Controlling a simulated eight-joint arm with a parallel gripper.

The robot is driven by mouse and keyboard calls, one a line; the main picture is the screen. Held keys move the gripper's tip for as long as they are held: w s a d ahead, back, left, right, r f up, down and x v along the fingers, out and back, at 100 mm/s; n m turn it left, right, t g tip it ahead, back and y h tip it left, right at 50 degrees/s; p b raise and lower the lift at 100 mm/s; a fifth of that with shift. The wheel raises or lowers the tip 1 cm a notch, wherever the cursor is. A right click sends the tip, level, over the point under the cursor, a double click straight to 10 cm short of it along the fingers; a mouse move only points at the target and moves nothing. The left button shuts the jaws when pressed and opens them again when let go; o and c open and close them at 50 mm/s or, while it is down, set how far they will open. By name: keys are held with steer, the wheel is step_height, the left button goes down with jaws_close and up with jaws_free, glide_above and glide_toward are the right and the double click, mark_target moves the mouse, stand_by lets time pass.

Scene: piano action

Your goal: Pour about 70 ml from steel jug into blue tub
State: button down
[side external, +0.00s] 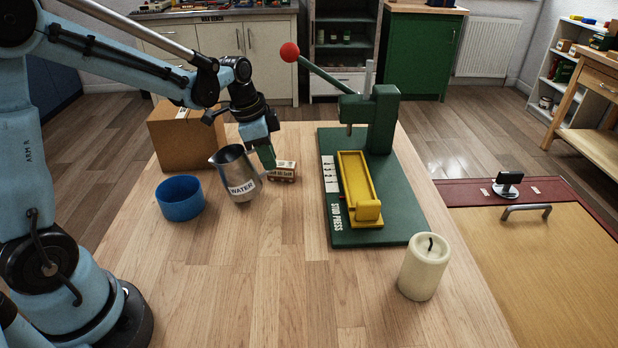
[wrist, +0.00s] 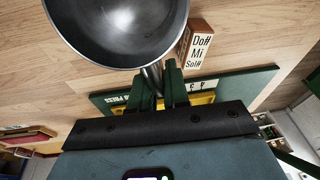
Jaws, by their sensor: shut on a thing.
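The steel jug (side external: 232,172), with a WATER label, stands right of the blue tub (side external: 180,207) in the side view. It leans a little, its spout towards the tub. I cannot tell whether its base touches the table. My gripper (side external: 264,157) is shut on the jug's handle, on the side away from the tub. The wrist view looks into the jug's grey bowl (wrist: 125,30), with my fingers (wrist: 160,88) around the handle. I cannot make out a water level. The tub is upright and apart from the jug; its inside floor is mostly hidden.
A small lettered box (side external: 282,172) sits close right of the jug. A cardboard box (side external: 182,138) stands behind the tub. A green stud press (side external: 375,190) with a yellow tray and a cream candle (side external: 424,268) are to the right. The table front is clear.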

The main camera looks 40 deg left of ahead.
mark_target(235, 145)
steer(key=shift+s+a+r+t+h, duration=0.4)
steer(key=shift+s+r+t, duration=0.15)
steer(key=shift+s+t, duration=0.05)
steer(key=shift+s+a+r+t+h, duration=0.5)
steer(key=shift+s+a+t, duration=0.05)
steer(key=shift+s+t, duration=0.25)
steer(key=s+a+t, duration=0.1)
steer(key=s+r+t+h, duration=0.1)
steer(key=shift+s+a+t, duration=0.2)
steer(key=shift+a+t, duration=0.1)
steer(key=shift+a, duration=0.05)
steer(key=shift+s+a+r+n+t+h+p, duration=0.15)
steer(key=shift+s+a+r+t+h+p, duration=0.15)
steer(key=shift+r+t+h, duration=0.2)
steer(key=shift+s+a+r+n+t+h+p, duration=0.15)
steer(key=shift+s+r+t+h, duration=0.2)
steer(key=shift+t, duration=0.25)
steer(key=shift+s+a+r+t+h+p, duration=0.1)
steer(key=shift+s+r+t+h+p, duration=0.2)
steer(key=shift+p, duration=0.1)
steer(key=shift+s+a+r+t+h+p, duration=0.3)
steer(key=shift+s+r+t+p, duration=0.1)
steer(key=shift+t+p, duration=0.15)
steer(key=shift+s+a+r+t+h+p, duration=0.15)
steer(key=shift+s+r+t+h+p, duration=0.1)
steer(key=shift+p, duration=0.6)
